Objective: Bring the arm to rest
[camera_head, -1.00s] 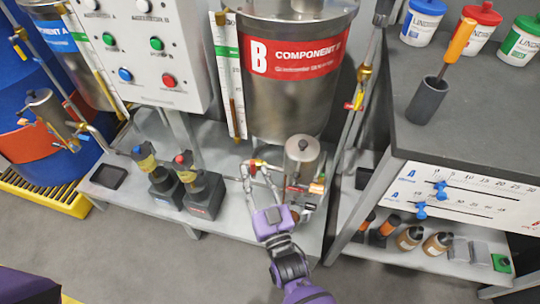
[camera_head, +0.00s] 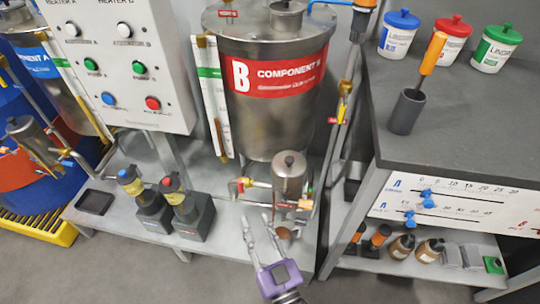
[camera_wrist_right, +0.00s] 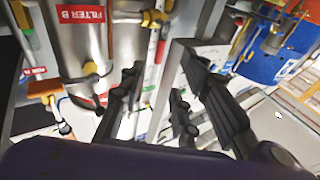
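My right gripper (camera_head: 256,219), on a purple wrist, is in front of the lower shelf under the Component B tank (camera_head: 270,110). Its fingers are apart and hold nothing visible. The small metal filter cylinder (camera_head: 289,172) with its valves stands just beyond the fingertips, and a small brownish cup-like item (camera_head: 284,233) shows beside the right finger. In the right wrist view the gripper's dark fingers (camera_wrist_right: 163,70) are spread, with pipework and the red FILTER B label (camera_wrist_right: 80,15) behind them. My left gripper is not in view.
A grey workbench (camera_head: 455,110) stands at right, with lidded tubs and an orange-handled tool in a dark cup (camera_head: 407,111). A control box (camera_head: 118,65) and two dark pump bottles (camera_head: 187,212) are at left. Open floor (camera_head: 150,275) lies in front.

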